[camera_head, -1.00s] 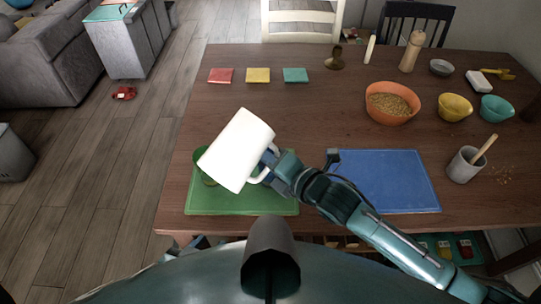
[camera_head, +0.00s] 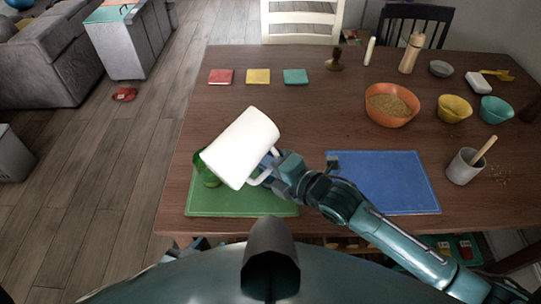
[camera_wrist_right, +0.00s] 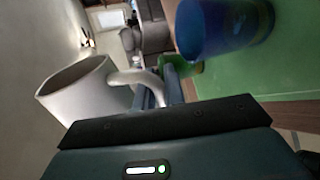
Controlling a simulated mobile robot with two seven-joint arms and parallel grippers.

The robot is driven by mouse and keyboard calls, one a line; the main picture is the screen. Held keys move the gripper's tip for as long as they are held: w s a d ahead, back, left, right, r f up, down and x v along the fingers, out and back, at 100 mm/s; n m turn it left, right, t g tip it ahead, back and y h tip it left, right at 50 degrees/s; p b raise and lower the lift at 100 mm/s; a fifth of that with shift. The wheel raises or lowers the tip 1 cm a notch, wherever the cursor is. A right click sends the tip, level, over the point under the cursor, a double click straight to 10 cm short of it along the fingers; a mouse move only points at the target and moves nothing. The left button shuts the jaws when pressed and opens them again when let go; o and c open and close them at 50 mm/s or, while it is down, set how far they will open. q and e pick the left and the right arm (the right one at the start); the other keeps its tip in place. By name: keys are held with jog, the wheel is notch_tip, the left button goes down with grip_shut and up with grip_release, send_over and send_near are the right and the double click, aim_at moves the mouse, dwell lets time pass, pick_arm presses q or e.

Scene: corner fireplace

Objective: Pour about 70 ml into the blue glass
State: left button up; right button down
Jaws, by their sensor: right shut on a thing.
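A white pitcher (camera_head: 240,147) is tilted above the green mat. It also shows in the wrist view (camera_wrist_right: 95,95), its grey inside partly visible. My right gripper (camera_head: 272,172) is shut on its handle (camera_wrist_right: 150,80). A green glass (camera_head: 207,170) stands on the mat, partly hidden by the pitcher. The blue glass (camera_wrist_right: 225,28) stands on the green mat in the wrist view; in the head view it is mostly hidden behind the pitcher and gripper. No falling stream is visible. My left gripper (camera_head: 198,243) shows only slightly at the table's near edge, its fingers unclear.
The green mat (camera_head: 240,205) and blue mat (camera_head: 385,185) lie on the wooden table. An orange bowl of grains (camera_head: 390,105), a yellow bowl (camera_head: 453,110), a teal bowl (camera_head: 495,110) and a grey mug (camera_head: 463,168) stand right. Three coloured squares lie behind; the table's middle is clear.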

pick_arm(q)
jog(key=shift+r, duration=0.15)
pick_arm(e)
jog(key=shift+r, duration=0.2)
pick_arm(q)
jog(key=shift+s+a, duration=0.1)
pick_arm(e)
jog(key=shift+a, duration=0.2)
pick_arm(q)
jog(key=shift+p, duration=0.35)
pick_arm(e)
jog(key=shift+s+a+m, duration=0.3)
jog(key=shift+s+a, duration=0.05)
jog(key=shift+s, duration=0.05)
jog(key=shift+s+a+r, duration=0.1)
jog(key=shift+s+a, duration=0.05)
jog(key=shift+s, duration=0.1)
pick_arm(q)
jog(key=shift+a+y+p, duration=0.15)
jog(key=shift+y+p, duration=0.15)
jog(key=shift+p, duration=0.05)
pick_arm(e)
jog(key=shift+s+a+m+y, duration=0.1)
jog(key=shift+s+m+y, duration=0.05)
jog(key=shift+m+y, duration=0.15)
dwell(0.5)
